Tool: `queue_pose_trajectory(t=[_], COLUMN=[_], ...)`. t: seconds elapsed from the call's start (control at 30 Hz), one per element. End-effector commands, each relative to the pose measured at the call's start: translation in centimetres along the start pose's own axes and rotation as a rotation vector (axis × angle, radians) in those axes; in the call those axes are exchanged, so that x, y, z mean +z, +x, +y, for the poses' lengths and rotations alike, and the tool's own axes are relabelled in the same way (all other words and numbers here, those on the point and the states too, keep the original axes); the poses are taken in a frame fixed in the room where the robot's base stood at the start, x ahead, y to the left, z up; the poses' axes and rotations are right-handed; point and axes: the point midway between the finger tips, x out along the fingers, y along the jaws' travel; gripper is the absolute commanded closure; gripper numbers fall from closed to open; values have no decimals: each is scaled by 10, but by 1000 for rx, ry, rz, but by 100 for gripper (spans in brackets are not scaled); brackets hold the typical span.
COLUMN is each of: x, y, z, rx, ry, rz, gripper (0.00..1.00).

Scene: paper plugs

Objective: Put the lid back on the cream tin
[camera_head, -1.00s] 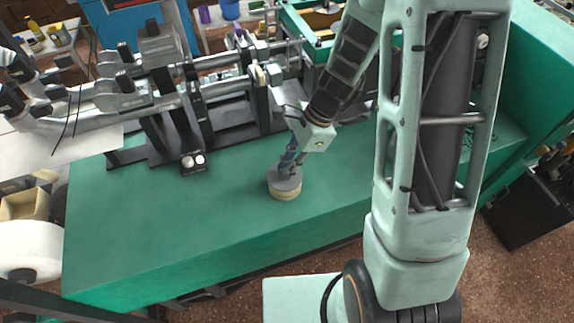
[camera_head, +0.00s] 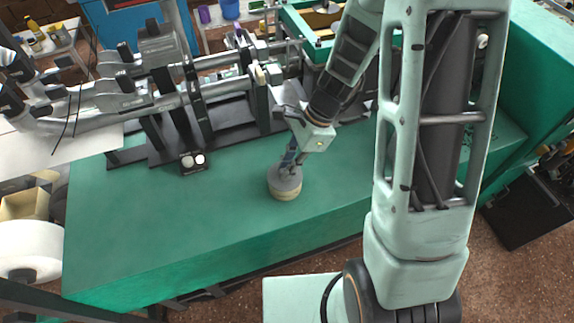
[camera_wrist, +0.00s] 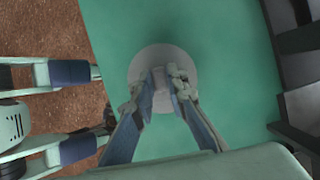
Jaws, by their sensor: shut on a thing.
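The cream tin (camera_head: 285,195) stands upright on the green bench top near its front edge. Its grey lid (camera_head: 279,181) is at the tin's top. In the wrist view the round lid (camera_wrist: 142,66) covers the view of the tin below. My gripper (camera_head: 290,170) points down from above and is shut on the middle of the lid, likely by a small knob. In the wrist view my gripper (camera_wrist: 163,80) has both fingers closed around the pale knob. From these views I cannot tell whether the lid is fully seated.
The green bench top (camera_head: 130,230) is clear to the left of the tin. A machine with metal rollers (camera_head: 220,88) runs along the back. The bench's front edge is close to the tin.

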Motion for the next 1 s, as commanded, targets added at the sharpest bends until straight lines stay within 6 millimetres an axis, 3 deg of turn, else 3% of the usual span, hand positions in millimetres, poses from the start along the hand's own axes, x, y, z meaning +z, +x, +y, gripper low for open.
queue_pose_trajectory(t=[0.87,0.9,1.0], x=[-1,-1,-1], y=[2,2,2], z=[0,0,0], rx=[0,0,0], ry=[0,0,0], rz=[0,0,0], gripper=[94,85,74])
